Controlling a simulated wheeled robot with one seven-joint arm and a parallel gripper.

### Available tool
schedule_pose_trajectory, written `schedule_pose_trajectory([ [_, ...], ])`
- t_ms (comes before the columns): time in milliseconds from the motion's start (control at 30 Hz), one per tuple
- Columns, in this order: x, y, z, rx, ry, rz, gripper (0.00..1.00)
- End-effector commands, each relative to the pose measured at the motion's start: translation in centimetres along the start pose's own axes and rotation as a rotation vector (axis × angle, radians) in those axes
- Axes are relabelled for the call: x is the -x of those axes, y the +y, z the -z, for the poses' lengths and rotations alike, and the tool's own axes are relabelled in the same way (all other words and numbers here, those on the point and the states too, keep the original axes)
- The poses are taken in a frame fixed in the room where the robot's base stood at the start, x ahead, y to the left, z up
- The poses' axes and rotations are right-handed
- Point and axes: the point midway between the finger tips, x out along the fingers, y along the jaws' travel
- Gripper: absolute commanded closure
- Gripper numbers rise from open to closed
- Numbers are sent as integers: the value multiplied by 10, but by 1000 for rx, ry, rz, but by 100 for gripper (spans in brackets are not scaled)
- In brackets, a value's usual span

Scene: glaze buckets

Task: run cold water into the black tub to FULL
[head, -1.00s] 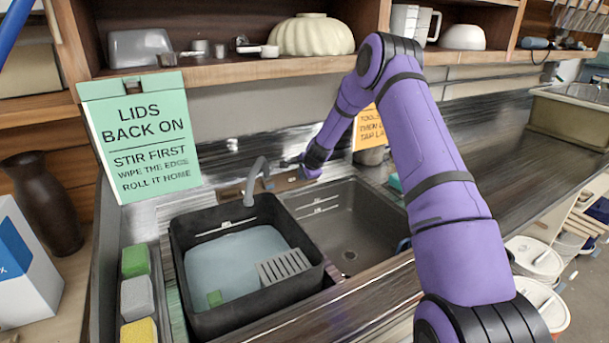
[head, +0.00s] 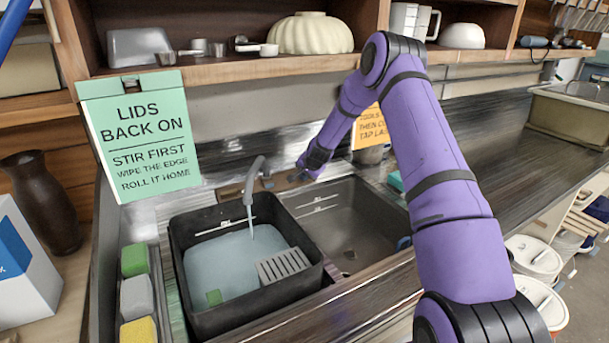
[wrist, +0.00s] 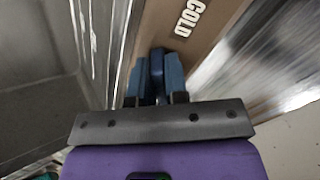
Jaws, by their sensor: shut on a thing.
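The black tub (head: 262,307) stands in the left sink basin, with pale water (head: 215,265) in it. A white mark line (head: 225,228) with small lettering, too small to read, shows on its back inner wall above the water surface. The grey spout (head: 253,182) points over the tub, and a thin stream (head: 250,218) falls from it into the water. My gripper (wrist: 155,82) is shut on the dark blue tap handle (wrist: 158,66), beside the COLD label (wrist: 189,18). In the head view my gripper (head: 304,168) is behind the basins, its fingers hard to make out.
Several sponges (head: 137,297) line the left edge. The right basin (head: 345,235) looks empty. A green sign (head: 143,140) hangs at left, under the shelf (head: 230,70).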

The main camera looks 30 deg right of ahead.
Motion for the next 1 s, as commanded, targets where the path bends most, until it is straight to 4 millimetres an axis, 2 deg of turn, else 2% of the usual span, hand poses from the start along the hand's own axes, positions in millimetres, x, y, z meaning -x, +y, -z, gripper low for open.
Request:
schedule_pose_trajectory([
  [233,0,1,0,69,0,0,100],
  [667,0,1,0,80,0,0,100],
  [700,0,1,0,80,0,0,82],
  [800,0,1,0,79,0,0,61],
  [1000,0,1,0,79,0,0,61],
])
